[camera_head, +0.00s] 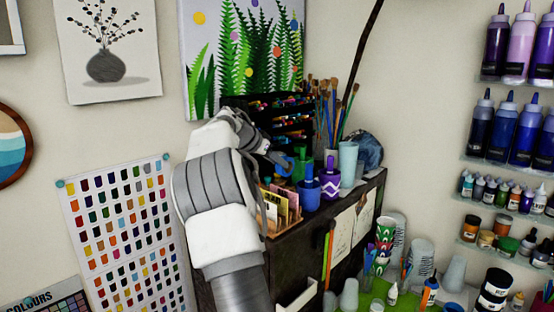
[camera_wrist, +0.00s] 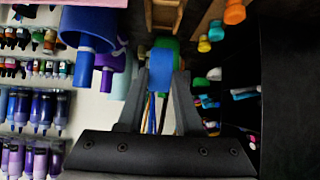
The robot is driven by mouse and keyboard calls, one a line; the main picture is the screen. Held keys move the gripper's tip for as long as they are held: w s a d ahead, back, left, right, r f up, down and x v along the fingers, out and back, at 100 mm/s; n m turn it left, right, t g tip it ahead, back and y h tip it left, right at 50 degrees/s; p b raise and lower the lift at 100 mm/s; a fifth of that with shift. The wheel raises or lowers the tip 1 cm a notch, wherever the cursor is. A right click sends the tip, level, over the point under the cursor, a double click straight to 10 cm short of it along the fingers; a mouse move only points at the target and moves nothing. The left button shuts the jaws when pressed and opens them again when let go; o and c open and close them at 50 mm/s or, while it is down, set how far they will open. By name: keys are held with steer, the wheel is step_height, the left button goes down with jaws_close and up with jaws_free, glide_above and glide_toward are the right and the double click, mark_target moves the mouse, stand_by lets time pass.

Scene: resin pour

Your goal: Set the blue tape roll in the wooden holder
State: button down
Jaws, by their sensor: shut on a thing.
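My gripper (camera_wrist: 162,80) is shut on the blue tape roll (camera_wrist: 161,70), which shows as a blue block between its two fingers. In the head view my gripper (camera_head: 278,160) is above the top of the dark cabinet, left of a green cup, with a bit of the blue roll (camera_head: 286,165) showing. A wooden frame with openings (camera_wrist: 165,14) is at the top of the wrist view, apart from the roll; I cannot tell for sure that it is the holder. In the head view my arm hides part of the cabinet top.
A wooden tray of cards (camera_head: 273,227) is in front. A dark rack of pens (camera_head: 285,118) and several brushes (camera_head: 330,105) stand behind.

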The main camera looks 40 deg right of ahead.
steer(key=shift+f+b, duration=2)
steer(key=shift+f, duration=0.55)
jaws_free()
steer(key=shift+r+p, duration=3.2)
steer(key=shift+r, duration=0.85)
